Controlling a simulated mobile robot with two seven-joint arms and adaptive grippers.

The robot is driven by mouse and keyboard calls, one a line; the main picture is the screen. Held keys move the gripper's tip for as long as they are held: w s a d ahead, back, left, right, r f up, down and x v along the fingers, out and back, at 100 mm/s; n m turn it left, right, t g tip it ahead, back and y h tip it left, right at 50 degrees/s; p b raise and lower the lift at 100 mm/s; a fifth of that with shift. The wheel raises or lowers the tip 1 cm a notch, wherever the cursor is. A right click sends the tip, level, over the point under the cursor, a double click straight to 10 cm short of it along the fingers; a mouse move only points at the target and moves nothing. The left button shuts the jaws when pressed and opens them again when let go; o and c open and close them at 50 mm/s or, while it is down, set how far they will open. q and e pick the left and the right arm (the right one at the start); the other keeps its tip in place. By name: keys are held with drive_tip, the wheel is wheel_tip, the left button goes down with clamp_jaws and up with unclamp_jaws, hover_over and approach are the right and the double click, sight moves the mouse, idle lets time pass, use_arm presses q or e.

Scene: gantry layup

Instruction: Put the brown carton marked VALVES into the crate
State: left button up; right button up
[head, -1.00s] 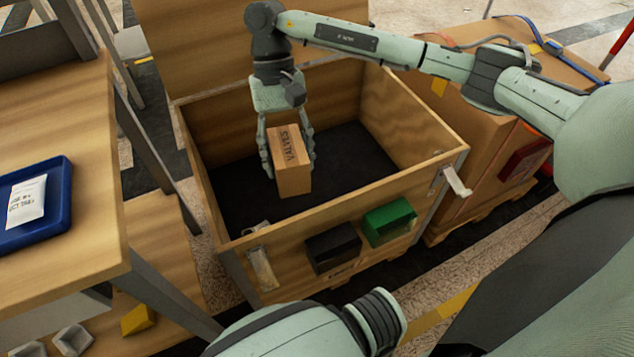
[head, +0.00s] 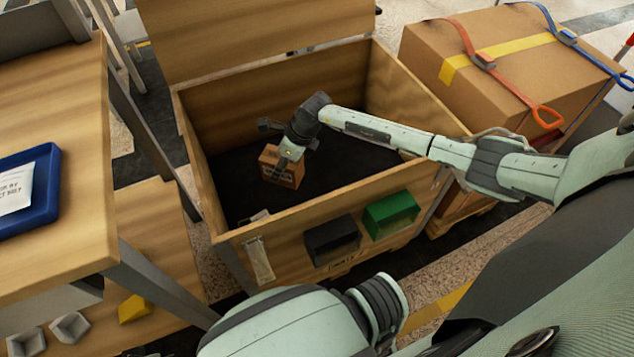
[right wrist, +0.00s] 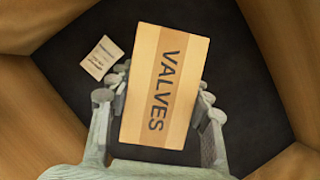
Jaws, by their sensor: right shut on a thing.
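The brown carton marked VALVES (head: 283,167) is down inside the open wooden crate (head: 330,205), below the rim. It also shows in the right wrist view (right wrist: 162,88), its lettered face toward the camera, with a finger on either side. My right gripper (head: 287,157) is shut on the carton. In the right wrist view the gripper (right wrist: 160,115) has dark crate floor around the carton. I cannot tell whether the carton touches the floor. Part of my left arm shows at the bottom of the head view, but its gripper is out of sight.
A small paper or packet (right wrist: 103,58) lies on the dark crate floor. Black (head: 333,240) and green (head: 391,216) bins hang on the crate's front. A large strapped carton (head: 500,65) stands right, a table with a blue tray (head: 50,205) left.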

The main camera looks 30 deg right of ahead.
drive_tip(key=s+d+f, duration=0.1)
drive_tip(key=d, duration=0.1)
drive_tip(key=s+d+f, duration=0.2)
drive_tip(key=d, duration=0.1)
drive_tip(key=s+d+f, duration=0.2)
drive_tip(key=d, duration=0.1)
drive_tip(key=shift+f+p, duration=0.25)
drive_tip(key=shift+p, duration=0.15)
wheel_tip(320, 180, down, 3)
drive_tip(key=shift+s+f, duration=0.1)
use_arm(q)
drive_tip(key=f, duration=0.1)
drive_tip(key=s+f, duration=0.1)
drive_tip(key=f, duration=0.1)
drive_tip(key=shift+s+a, duration=0.25)
drive_tip(key=shift+s, duration=0.1)
use_arm(e)
drive_tip(key=shift+f, duration=0.45)
drive_tip(key=o, duration=1.3)
use_arm(q)
drive_tip(key=shift+w+r, duration=0.1)
drive_tip(key=shift+r, duration=0.2)
